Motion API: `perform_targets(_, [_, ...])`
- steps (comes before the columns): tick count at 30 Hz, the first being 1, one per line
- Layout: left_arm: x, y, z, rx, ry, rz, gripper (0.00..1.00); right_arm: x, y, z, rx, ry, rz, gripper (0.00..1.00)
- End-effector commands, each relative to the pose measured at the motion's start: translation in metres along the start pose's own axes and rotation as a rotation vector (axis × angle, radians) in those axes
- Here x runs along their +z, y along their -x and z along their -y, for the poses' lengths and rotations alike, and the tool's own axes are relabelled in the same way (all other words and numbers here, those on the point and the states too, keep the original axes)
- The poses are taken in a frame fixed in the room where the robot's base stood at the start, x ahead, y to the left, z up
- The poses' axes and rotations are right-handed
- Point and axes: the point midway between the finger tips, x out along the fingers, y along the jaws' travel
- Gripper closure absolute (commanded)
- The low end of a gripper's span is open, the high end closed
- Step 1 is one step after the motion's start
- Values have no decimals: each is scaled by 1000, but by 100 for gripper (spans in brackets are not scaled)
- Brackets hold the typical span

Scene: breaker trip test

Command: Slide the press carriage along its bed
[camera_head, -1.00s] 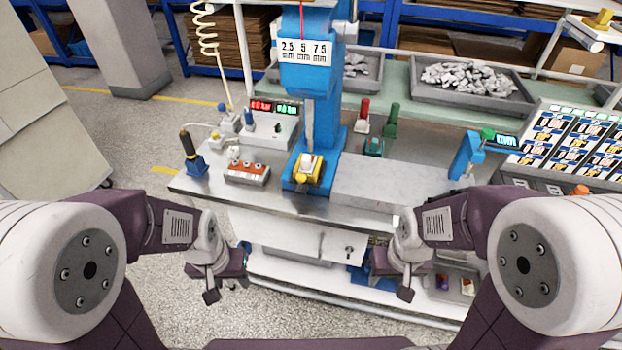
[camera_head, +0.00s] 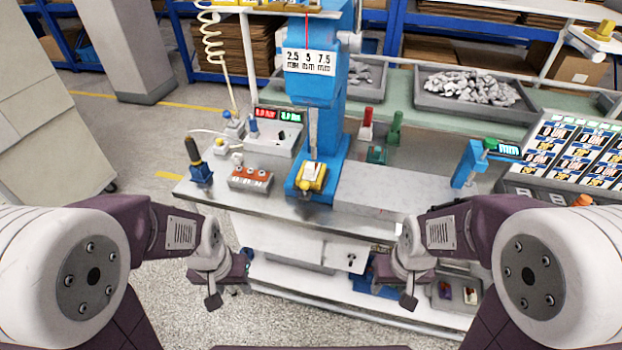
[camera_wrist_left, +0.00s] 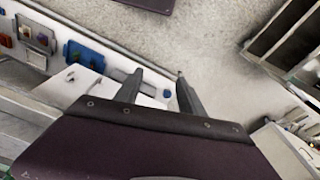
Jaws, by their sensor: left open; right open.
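The blue press (camera_head: 322,123) stands upright on the metal workbench in the head view, with a scale plate (camera_head: 307,61) marked 2.5, 5 and 7.5 mm. At its foot a yellow block (camera_head: 311,177) sits in a blue holder; I cannot tell which part is the carriage. A grey flat slab (camera_head: 385,188) lies to the right of the press. My left gripper (camera_head: 229,283) is open and empty, in front of and below the bench edge; its fingers show in the left wrist view (camera_wrist_left: 160,88). My right gripper (camera_head: 412,285) is open and empty at the lower right.
On the bench stand a box with orange buttons (camera_head: 250,179), a black-handled lever (camera_head: 197,163), a display box (camera_head: 272,135) and a blue gauge stand (camera_head: 471,163). Red (camera_head: 367,125) and green (camera_head: 395,128) handles stand behind. A bin of metal parts (camera_head: 470,95) is at the back.

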Motion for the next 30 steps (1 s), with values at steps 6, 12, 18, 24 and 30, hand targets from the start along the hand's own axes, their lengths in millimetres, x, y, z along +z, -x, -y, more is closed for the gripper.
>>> perform_targets(6, [-19, 1, 1, -2, 13, -79, 54, 0, 0, 0, 0, 0, 0, 53])
perform_targets(12, [-120, 24, -4, -4, -74, -507, 54, 1, -12, 0, 0, 0, 0, 53])
perform_targets(18, [-197, 54, -48, 82, -250, -1001, 54, 9, -84, -2, 0, 0, 0, 53])
perform_targets(24, [-204, 66, -103, 204, -438, -1361, 54, 18, -174, -3, 0, 0, 0, 53])
perform_targets(30, [-188, 38, -123, 236, -521, -1470, 54, 25, -242, -5, 0, 0, 1, 53])
